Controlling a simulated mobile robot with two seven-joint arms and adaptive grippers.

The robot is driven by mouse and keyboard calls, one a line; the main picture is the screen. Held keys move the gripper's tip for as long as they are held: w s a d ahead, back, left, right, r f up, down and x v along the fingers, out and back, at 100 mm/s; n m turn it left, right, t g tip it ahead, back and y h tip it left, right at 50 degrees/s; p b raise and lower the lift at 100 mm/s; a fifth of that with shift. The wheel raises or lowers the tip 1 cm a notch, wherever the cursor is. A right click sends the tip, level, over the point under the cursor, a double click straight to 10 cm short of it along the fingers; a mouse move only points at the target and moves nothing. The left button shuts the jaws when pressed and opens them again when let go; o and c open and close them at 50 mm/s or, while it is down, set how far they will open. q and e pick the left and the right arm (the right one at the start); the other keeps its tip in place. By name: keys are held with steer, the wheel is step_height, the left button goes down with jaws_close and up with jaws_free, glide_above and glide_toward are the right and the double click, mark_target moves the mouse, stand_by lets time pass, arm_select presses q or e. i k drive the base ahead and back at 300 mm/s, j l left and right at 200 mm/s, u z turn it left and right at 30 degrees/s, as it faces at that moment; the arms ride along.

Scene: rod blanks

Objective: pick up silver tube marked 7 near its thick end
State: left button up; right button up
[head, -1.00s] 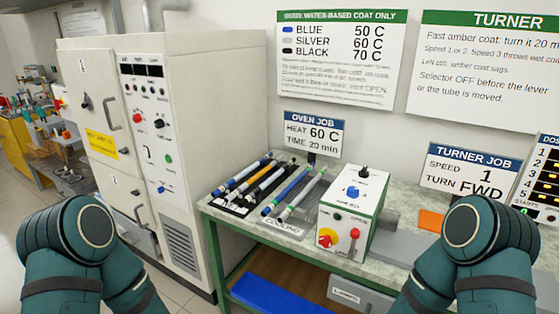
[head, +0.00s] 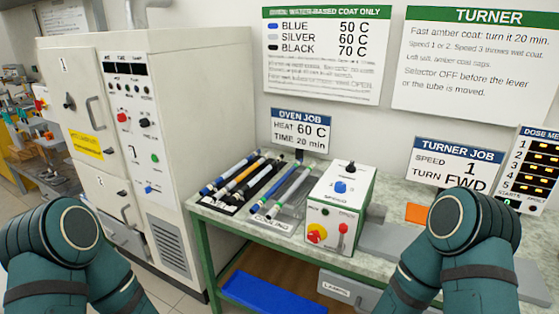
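A silver-grey tube (head: 291,192) with a green band near its front end lies slanted on the cooling rack (head: 277,228), on the green bench in the head view. Another tube lies just left of it. No number 7 can be read on any tube at this size, and I cannot tell which end is thicker. Several more tubes, among them a blue one (head: 228,172) and a black one, lie on the black rack to the left. Only upper links of my arms show at the lower left and lower right; both grippers are out of view.
A turner control box (head: 335,218) stands close to the right of the cooling rack. A tall white oven cabinet (head: 205,100) stands left of the bench (head: 245,232). Job signs stand along the wall behind. A blue bin (head: 265,293) and a grey drawer (head: 350,287) are below.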

mark_target(218, 197)
steer(key=i+j+z, duration=0.1)
steer(key=z, duration=0.8)
steer(key=j+z, duration=0.95)
steer(key=j, duration=0.35)
steer(key=k+j+z, duration=0.15)
steer(key=j, duration=0.4)
